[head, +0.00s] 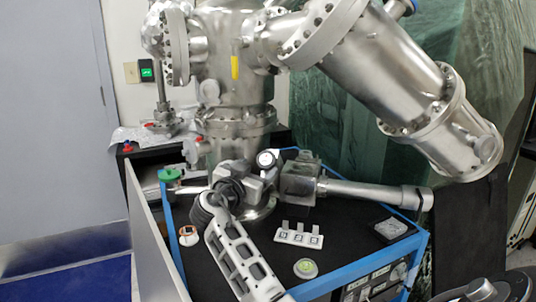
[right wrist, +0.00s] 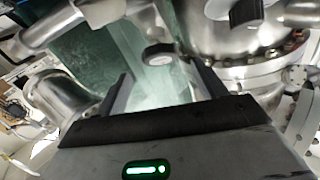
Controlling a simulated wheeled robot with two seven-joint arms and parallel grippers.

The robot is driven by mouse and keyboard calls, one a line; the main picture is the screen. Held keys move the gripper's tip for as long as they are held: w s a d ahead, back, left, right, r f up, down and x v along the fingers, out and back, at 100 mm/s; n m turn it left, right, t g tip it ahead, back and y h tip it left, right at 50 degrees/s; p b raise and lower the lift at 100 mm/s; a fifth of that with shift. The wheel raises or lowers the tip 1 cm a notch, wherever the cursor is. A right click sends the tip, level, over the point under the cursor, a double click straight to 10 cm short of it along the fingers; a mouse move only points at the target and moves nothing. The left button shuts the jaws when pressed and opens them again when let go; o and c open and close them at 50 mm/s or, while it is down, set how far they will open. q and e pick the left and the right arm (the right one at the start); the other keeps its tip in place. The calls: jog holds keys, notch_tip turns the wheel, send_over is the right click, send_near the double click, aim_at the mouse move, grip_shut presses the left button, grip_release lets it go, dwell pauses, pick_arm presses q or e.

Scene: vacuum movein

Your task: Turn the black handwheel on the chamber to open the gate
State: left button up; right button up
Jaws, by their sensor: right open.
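A small round wheel with a dark rim and pale face (head: 267,160) sits low on the front of the steel chamber (head: 235,85). It is the likeliest handwheel, but its black part is hard to make out. In the right wrist view the wheel (right wrist: 158,54) appears ahead, between the two fingers. My right gripper (head: 260,175) reaches up from the bottom of the head view, just below the wheel. Its fingers (right wrist: 161,75) are open with nothing gripped; contact with the wheel cannot be told. My left gripper is not in view.
A black-topped cart with blue edges (head: 345,255) stands under the chamber. On it are a white block with tags (head: 299,236), a green-topped round level (head: 305,268) and a grey square (head: 390,228). A steel tube (head: 365,192) extends right, and a large cylinder (head: 410,90) overhangs.

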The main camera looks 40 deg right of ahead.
aim_at(265, 160)
jog(key=x, duration=0.8)
jog(key=shift+w+d, duration=0.1)
jog(key=shift+w, duration=0.05)
jog(key=c, duration=1)
